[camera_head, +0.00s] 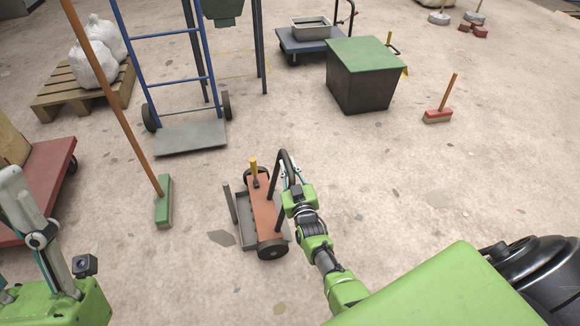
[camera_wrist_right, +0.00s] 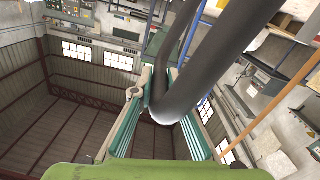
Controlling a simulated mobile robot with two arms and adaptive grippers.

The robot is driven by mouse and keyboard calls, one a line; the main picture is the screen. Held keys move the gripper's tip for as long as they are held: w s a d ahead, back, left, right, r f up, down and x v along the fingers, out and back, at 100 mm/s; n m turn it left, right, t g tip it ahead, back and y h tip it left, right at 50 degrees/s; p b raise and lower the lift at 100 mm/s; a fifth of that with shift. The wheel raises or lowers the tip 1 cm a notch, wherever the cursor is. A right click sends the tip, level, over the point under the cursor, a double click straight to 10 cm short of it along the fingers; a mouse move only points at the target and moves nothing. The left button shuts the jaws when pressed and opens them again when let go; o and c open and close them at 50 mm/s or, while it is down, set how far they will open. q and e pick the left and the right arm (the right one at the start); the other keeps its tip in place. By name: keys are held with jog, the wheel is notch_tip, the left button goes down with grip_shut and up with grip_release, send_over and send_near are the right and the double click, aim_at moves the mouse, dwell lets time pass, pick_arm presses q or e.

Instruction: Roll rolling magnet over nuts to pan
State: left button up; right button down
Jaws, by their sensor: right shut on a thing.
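The rolling magnet (camera_head: 266,208) is a brown body on dark wheels, standing on the floor in the middle of the head view. It has a yellow-topped lever and a black looped handle (camera_head: 285,157). My right gripper (camera_head: 290,178) is shut on that handle, which also passes between the fingers in the right wrist view (camera_wrist_right: 175,100). My left gripper (camera_head: 40,238) is partly in view at the left edge, away from the magnet. I cannot make out any nuts clearly.
A green broom (camera_head: 164,202) stands left of the magnet, with a blue hand truck (camera_head: 190,138) behind. A red cart (camera_head: 45,188) is at far left. A green-topped box (camera_head: 362,75) and red broom (camera_head: 438,116) stand back right. Stained floor between is mostly free.

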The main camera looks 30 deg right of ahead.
jog(key=shift+a+f, duration=0.1)
jog(key=shift+a, duration=0.25)
jog(key=c, duration=2)
grip_release()
jog(key=shift+o, duration=0.2)
jog(key=v, duration=1.2)
